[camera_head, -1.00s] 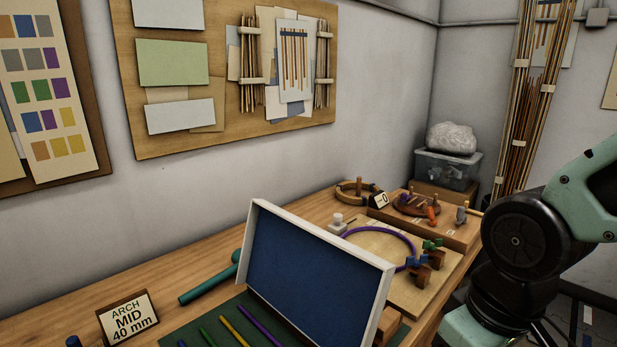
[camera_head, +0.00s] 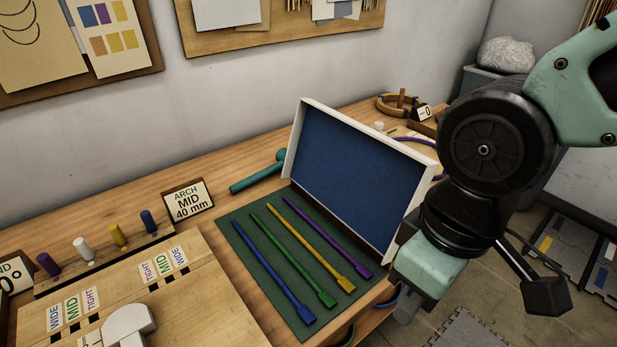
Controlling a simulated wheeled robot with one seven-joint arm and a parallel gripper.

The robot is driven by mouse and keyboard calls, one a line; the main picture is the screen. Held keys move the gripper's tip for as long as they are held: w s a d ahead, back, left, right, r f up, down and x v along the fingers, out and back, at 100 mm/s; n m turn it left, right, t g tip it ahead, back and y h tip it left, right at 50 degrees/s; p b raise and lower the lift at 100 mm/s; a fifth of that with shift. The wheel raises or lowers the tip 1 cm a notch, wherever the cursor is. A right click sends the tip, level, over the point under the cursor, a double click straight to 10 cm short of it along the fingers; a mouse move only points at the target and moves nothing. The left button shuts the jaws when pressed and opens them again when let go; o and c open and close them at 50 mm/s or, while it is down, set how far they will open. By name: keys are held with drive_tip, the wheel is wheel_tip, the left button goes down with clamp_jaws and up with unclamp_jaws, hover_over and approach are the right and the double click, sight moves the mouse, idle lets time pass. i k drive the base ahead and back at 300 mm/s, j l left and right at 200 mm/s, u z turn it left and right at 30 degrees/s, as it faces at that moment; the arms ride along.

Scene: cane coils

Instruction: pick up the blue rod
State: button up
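The blue rod (camera_head: 272,273) lies flat on a green mat (camera_head: 243,225), leftmost of the rods in a row. Its wider end points to the front right. A green rod (camera_head: 293,256), a yellow rod (camera_head: 312,246) and a purple rod (camera_head: 329,239) lie beside it, apart from each other. My arm hangs at the right of the view. Its lower end, where my gripper (camera_head: 406,306) seems to be, is right of the mat and apart from the blue rod. I cannot make out the fingers or how far apart they are.
A blue panel with a white frame (camera_head: 292,152) stands tilted behind the mat. A teal cylinder (camera_head: 256,178) and an "ARCH MID 40 mm" sign (camera_head: 187,200) are at the mat's back left. A wooden board (camera_head: 215,300) with slots and several pegs fills the left front.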

sight(303, 311)
drive_tip(key=i+l+u, duration=0.1)
drive_tip(key=u, duration=0.4)
drive_tip(key=l+u, duration=0.45)
drive_tip(key=i+l+u, duration=0.1)
drive_tip(key=u, duration=0.4)
drive_tip(key=l+u, duration=0.35)
drive_tip(key=u, duration=0.15)
drive_tip(key=k+l+u, duration=0.1)
drive_tip(key=l, duration=0.35)
drive_tip(key=k+l+u, duration=0.15)
drive_tip(key=l, duration=0.3)
drive_tip(key=k+l+u, duration=0.1)
drive_tip(key=l, duration=0.3)
drive_tip(key=k+l+u, duration=0.1)
drive_tip(key=k+l, duration=0.15)
drive_tip(key=l, duration=0.15)
drive_tip(key=k+l+u, duration=0.15)
drive_tip(key=l, duration=0.25)
drive_tip(key=k+l+u, duration=0.1)
drive_tip(key=k+l, duration=0.3)
drive_tip(key=l, duration=0.2)
drive_tip(key=k+l, duration=0.15)
drive_tip(key=l, duration=0.2)
